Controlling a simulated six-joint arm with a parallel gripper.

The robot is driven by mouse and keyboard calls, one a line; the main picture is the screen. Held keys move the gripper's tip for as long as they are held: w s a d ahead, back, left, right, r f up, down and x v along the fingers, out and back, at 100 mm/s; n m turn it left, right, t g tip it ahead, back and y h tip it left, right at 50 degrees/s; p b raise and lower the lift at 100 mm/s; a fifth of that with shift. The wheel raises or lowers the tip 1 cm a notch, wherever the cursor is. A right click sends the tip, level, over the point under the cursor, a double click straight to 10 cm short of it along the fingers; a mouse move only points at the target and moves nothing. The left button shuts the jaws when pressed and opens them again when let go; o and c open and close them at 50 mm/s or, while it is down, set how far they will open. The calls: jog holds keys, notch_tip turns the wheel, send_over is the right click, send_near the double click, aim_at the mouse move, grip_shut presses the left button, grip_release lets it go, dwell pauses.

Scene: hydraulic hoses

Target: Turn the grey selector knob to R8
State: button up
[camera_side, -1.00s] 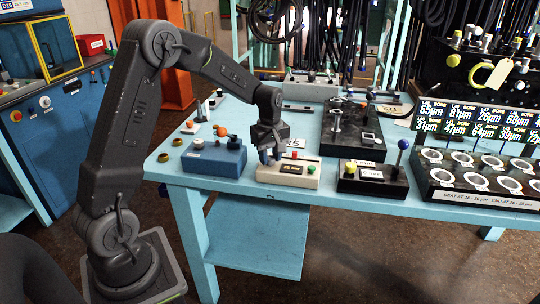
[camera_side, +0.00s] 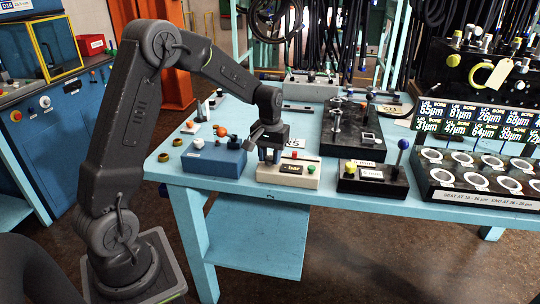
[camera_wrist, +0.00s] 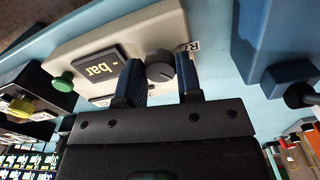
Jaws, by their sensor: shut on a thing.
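The beige box (camera_side: 283,180) stands near the front edge of the blue table and also shows in the wrist view (camera_wrist: 75,45). Its grey knob (camera_wrist: 160,66) lies between the two blue-padded fingers of my gripper (camera_wrist: 158,76), which is shut on it. A white label (camera_wrist: 189,46) beside the knob starts with an R; the rest is unclear. The box's dark display (camera_wrist: 95,68) shows "bar". In the side view my gripper (camera_side: 269,156) points down at the box's left end and hides the knob.
A blue box (camera_side: 213,160) with knobs stands close on the left. A black box (camera_side: 372,181) with a yellow knob and a blue-topped lever stands on the right. A green button (camera_wrist: 63,82) and a red button (camera_side: 295,155) sit on the beige box.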

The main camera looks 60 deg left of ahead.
aim_at(270, 158)
jog(key=shift+m, duration=0.6)
jog(key=o, duration=0.9)
jog(key=shift+o, duration=0.2)
jog(key=shift+r, duration=0.15)
notch_tip(270, 158, up, 14)
jog(key=shift+f, duration=0.2)
jog(key=s+d+r+m+t, duration=0.3)
jog(key=s+d+r, duration=0.2)
jog(key=s+d, duration=0.65)
jog(key=s+d+f+m+t, duration=0.2)
jog(key=s+d+f+m, duration=0.1)
jog(key=s, duration=0.7)
jog(key=d+f, duration=0.1)
jog(key=d, duration=0.1)
jog(key=shift+s+d+t, duration=0.3)
jog(key=shift+s, duration=0.1)
